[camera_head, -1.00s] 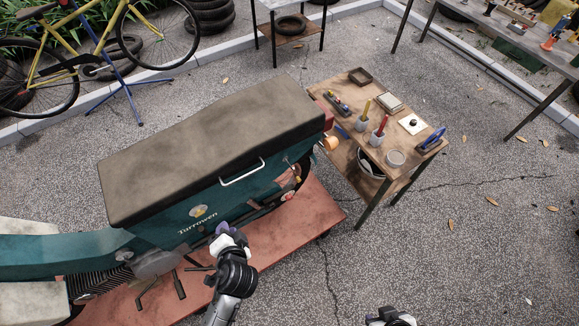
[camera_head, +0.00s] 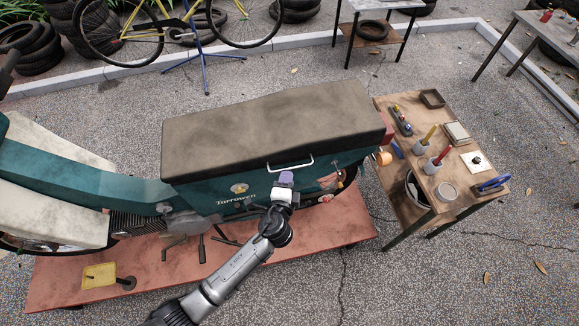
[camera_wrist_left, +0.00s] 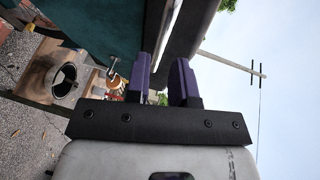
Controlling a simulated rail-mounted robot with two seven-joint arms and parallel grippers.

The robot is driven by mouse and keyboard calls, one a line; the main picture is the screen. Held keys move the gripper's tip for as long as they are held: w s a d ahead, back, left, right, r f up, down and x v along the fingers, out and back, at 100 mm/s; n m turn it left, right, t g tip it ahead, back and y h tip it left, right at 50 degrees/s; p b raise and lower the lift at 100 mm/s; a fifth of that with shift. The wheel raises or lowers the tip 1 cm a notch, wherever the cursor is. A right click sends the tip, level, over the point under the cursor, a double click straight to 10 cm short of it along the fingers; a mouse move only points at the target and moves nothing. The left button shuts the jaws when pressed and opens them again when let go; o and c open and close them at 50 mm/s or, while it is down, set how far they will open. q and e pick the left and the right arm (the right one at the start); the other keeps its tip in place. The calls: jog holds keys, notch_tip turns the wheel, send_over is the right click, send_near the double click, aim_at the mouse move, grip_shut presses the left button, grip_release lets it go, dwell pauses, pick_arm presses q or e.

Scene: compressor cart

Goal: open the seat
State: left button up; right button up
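The seat (camera_head: 270,120) is a long dark grey-brown cushion, lying closed on the teal scooter body (camera_head: 205,200). A silver handle (camera_head: 290,165) runs along its near side. My left gripper (camera_head: 286,179) is just below the handle, pointing at the seat's side. In the left wrist view, its purple fingers (camera_wrist_left: 161,80) are apart, with the dark seat edge (camera_wrist_left: 190,30) beyond them. A pale strip shows between the fingers; I cannot tell whether it is the handle or whether the fingers touch it. My right gripper is out of view.
The scooter stands on a red platform (camera_head: 215,270). A wooden side table (camera_head: 420,200) with cups, tools and small trays is close to the right end of the seat. A bucket (camera_wrist_left: 65,82) shows in the left wrist view. Open pavement lies at the lower right.

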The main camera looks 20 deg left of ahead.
aim_at(290, 168)
pick_arm(q)
jog(key=shift+x, duration=2.6)
grip_shut()
